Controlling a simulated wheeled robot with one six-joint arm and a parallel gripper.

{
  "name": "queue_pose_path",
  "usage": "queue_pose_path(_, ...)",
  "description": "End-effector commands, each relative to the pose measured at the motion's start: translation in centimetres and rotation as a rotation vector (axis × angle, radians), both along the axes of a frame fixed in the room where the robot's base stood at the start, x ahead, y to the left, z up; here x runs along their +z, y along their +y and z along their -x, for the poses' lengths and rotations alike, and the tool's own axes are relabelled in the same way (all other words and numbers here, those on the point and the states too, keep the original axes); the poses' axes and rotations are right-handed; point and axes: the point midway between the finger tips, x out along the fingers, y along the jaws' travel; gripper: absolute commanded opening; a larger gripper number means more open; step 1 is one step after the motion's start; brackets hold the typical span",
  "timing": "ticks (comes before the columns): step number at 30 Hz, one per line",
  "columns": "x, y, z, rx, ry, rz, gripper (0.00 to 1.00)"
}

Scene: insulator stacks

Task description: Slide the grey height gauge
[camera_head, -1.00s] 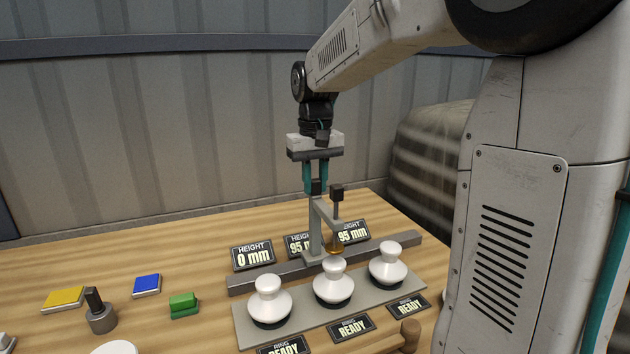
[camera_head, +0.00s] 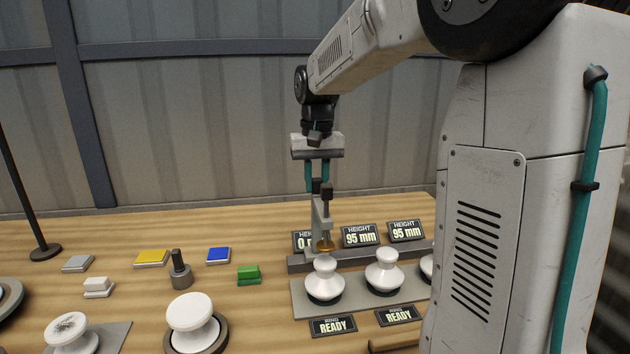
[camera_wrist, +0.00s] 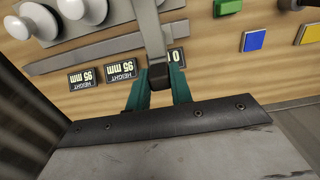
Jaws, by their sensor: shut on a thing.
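The grey height gauge (camera_head: 316,212) stands upright on a dark grey rail (camera_head: 360,255), its brass tip (camera_head: 325,246) just above the leftmost white insulator stack (camera_head: 324,284); whether they touch is unclear. My gripper (camera_head: 317,184) is shut on the gauge's dark top grip, which shows between the teal fingers in the wrist view (camera_wrist: 158,74). A second white stack (camera_head: 384,276) stands to the right, and a third is mostly hidden by my arm. The left height sign (camera_head: 300,243) is partly covered by the gauge; the other two height signs (camera_head: 359,235) read 95 mm.
Two visible ring signs (camera_head: 333,326) read READY. More white insulator pieces (camera_head: 190,318) stand front left.

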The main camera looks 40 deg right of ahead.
Motion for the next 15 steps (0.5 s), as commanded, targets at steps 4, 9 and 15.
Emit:
queue_pose_path(4, 0.09, -0.01, -0.03, -0.001, -0.002, 0.001, 0.44)
queue_pose_path(9, 0.05, 0.13, -0.04, 0.001, -0.001, 0.0, 0.44)
queue_pose_path(15, 0.86, 0.13, -0.07, 0.002, -0.002, 0.001, 0.44)
